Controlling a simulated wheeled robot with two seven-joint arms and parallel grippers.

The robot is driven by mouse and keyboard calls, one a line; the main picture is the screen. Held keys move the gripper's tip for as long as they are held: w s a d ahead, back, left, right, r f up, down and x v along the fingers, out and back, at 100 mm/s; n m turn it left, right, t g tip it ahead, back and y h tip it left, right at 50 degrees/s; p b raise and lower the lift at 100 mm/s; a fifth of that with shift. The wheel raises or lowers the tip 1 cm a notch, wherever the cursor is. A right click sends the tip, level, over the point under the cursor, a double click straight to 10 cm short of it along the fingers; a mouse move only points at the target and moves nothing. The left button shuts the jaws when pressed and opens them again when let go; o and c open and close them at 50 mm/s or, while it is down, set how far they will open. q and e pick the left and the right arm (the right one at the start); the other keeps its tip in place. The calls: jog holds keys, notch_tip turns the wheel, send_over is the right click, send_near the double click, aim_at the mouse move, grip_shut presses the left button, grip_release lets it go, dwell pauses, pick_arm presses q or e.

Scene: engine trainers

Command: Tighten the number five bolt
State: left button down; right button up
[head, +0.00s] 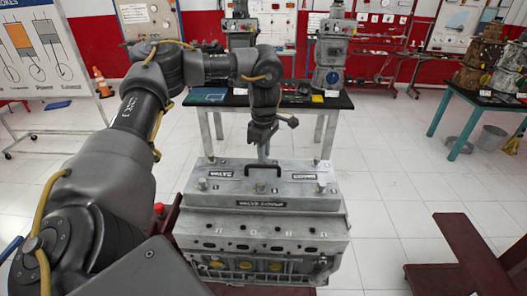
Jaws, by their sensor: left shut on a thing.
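A grey engine block (270,226) stands in front of me, topped by a grey valve cover (225,201) with a black handle and dark labels. Silver bolt heads show on the cover, including a front left bolt (202,184), a front right bolt (321,186) and a back right bolt (316,162). No bolt numbers are readable. My left gripper (262,138) is over the back middle of the cover, shut on a grey upright tool (263,153). The tool's lower end is behind the black handle, so its contact with a bolt cannot be told. My right gripper is out of view.
A black-topped table (340,102) with engine trainers stands behind the engine. A dark red stand (470,252) is at the lower right. Another table (490,98) and a grey bucket (492,137) are at the far right. White floor is clear right of the engine.

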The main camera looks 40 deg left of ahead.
pick_arm(q)
jog(key=m, duration=0.7)
jog(key=shift+s, duration=0.1)
dwell(0.5)
jog(key=c, duration=1.3)
grip_release()
jog(key=shift+c, duration=0.2)
notch_tip(320, 180, up, 11)
jog(key=shift+b, duration=0.45)
jog(key=shift+f, duration=0.15)
